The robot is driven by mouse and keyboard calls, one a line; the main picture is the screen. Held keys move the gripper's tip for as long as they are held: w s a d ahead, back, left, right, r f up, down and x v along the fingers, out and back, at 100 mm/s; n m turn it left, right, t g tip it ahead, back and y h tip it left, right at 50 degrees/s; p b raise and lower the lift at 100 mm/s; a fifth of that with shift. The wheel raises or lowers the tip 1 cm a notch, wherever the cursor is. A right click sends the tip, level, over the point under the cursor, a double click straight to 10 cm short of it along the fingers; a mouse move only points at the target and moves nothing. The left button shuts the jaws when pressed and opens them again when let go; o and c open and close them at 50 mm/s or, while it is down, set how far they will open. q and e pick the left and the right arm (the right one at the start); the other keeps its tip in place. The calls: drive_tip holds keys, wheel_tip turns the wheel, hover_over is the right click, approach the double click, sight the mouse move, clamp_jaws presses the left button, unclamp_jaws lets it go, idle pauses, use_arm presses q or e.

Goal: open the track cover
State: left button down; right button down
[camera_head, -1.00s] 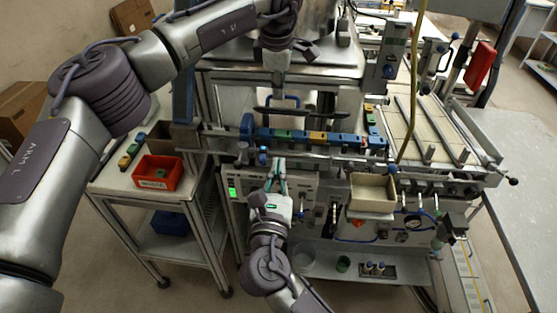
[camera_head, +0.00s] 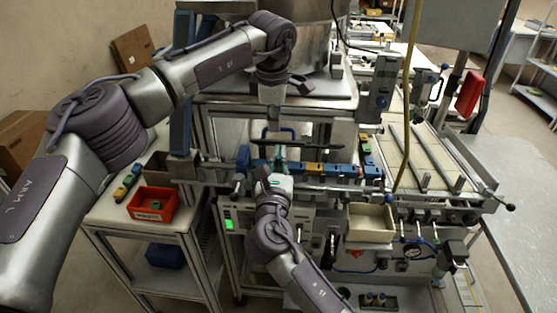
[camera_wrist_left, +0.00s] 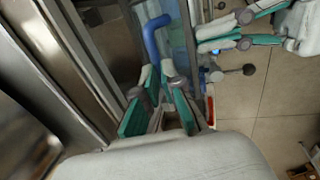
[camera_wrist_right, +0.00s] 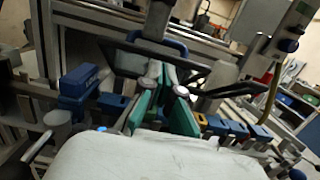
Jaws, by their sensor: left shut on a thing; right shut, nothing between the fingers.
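The track cover (camera_head: 312,143) shows as a dark-framed panel behind the row of coloured blocks in the head view. Its blue handle (camera_wrist_left: 155,36) is in the left wrist view, and in the right wrist view the handle (camera_wrist_right: 160,41) stands above the dark frame. My left gripper (camera_wrist_left: 164,76) is shut on the handle's end; its fingers are hard to see in the head view. My right gripper (camera_head: 280,152) is shut and empty, just in front of the blocks and below the handle. Its green-backed fingers (camera_wrist_right: 166,82) stand before the cover in the right wrist view.
The blue, green and yellow blocks (camera_head: 314,169) line the track. A red bin (camera_head: 152,204) stands on the left side table, and a beige bin (camera_head: 370,223) is at front right. A large metal drum (camera_head: 305,45) stands above the track. The two grippers are close together.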

use_arm(q)
drive_tip(key=shift+a+f, duration=0.1)
drive_tip(key=shift+f, duration=0.3)
use_arm(e)
drive_tip(key=shift+w+r, duration=0.4)
drive_tip(key=shift+r, duration=0.25)
use_arm(q)
drive_tip(key=c, duration=1.5)
unclamp_jaws()
drive_tip(key=shift+f, duration=0.1)
drive_tip(key=shift+o, duration=1.4)
drive_tip(key=shift+w, duration=0.25)
use_arm(e)
drive_tip(key=shift+w+d+f, duration=0.1)
drive_tip(key=shift+w+f, duration=0.2)
drive_tip(key=shift+w, duration=0.1)
